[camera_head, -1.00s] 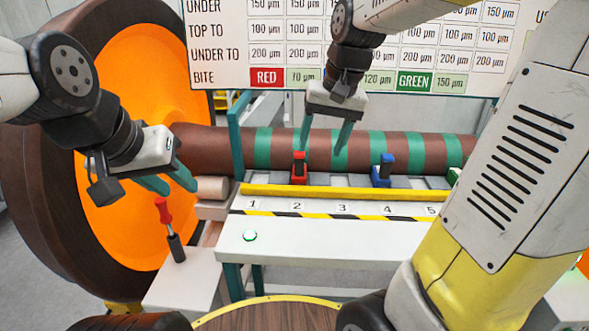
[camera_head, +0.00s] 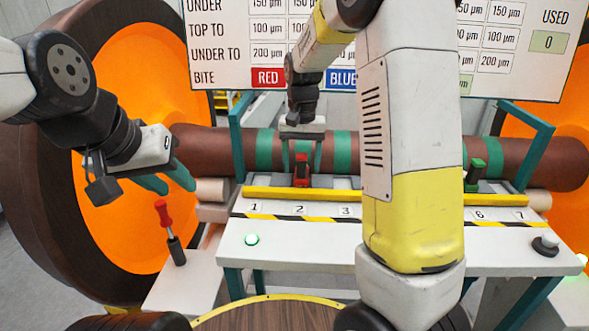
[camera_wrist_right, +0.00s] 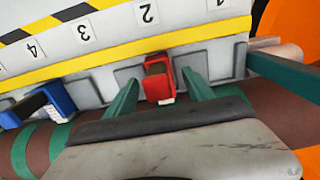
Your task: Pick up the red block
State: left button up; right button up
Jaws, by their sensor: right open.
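The red block (camera_head: 301,171) stands in the slot behind label 2, in front of the brown axle. It also shows in the right wrist view (camera_wrist_right: 158,79), a bracket-like red piece with a dark opening. My right gripper (camera_head: 301,160) is above and around it, with one green finger on each side. In the right wrist view the open fingers (camera_wrist_right: 160,93) point toward the block, with gaps on both sides. My left gripper (camera_head: 168,185) hangs at the left in front of the orange wheel face, its two green fingers apart and empty.
A blue block (camera_wrist_right: 48,101) sits behind label 4 and a green block (camera_head: 476,175) further right. A yellow rail (camera_head: 275,193) runs in front of the slots. A red-handled tool (camera_head: 168,230) stands at the lower left. Green posts (camera_head: 237,140) flank the axle.

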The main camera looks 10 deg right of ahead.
notch_tip(320, 180, down, 2)
jog(key=shift+f, duration=0.1)
grip_shut()
jog(key=shift+r, duration=0.2)
dwell(0.3)
